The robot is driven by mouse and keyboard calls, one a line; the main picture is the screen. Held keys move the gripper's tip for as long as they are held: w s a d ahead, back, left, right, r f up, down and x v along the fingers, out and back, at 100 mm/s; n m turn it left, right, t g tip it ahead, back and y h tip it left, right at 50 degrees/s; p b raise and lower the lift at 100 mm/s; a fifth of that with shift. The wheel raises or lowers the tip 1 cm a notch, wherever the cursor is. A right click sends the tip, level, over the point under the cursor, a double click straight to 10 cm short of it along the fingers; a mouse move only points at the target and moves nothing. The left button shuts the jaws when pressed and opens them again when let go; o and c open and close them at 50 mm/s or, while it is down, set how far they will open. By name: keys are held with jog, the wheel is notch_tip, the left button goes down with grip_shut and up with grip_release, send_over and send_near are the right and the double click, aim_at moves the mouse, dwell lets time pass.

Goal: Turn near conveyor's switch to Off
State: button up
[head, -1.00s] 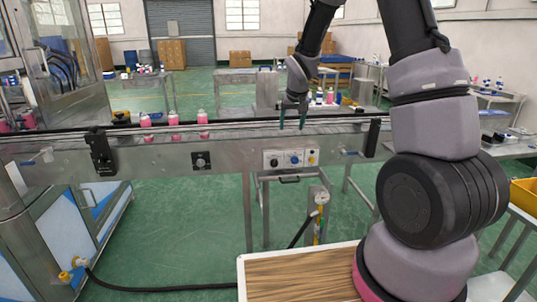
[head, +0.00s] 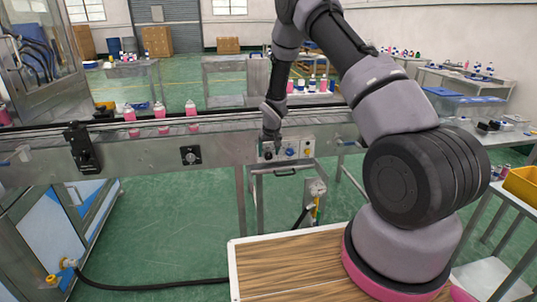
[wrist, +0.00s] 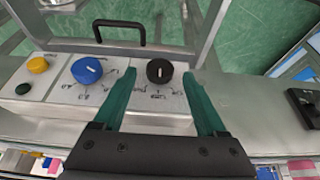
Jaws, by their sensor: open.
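The conveyor's control box (head: 305,149) is on the front side of the near conveyor (head: 228,152). In the wrist view the box (wrist: 140,105) carries a black knob (wrist: 159,71), a blue knob (wrist: 86,70) and a yellow button (wrist: 38,65). Each knob has a white pointer line and markings printed around it, too small to read. My gripper (head: 270,138) is at the left end of the box in the head view. In the wrist view my gripper (wrist: 158,76) is open, its green fingers on either side of the black knob; I cannot tell whether they touch it.
A black handle (wrist: 119,24) sticks out beside the box. A gauge (head: 317,187) with a hose stands below it. A wood-topped surface (head: 270,262) is in front.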

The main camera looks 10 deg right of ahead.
jog(key=shift+x, duration=0.8)
grip_shut()
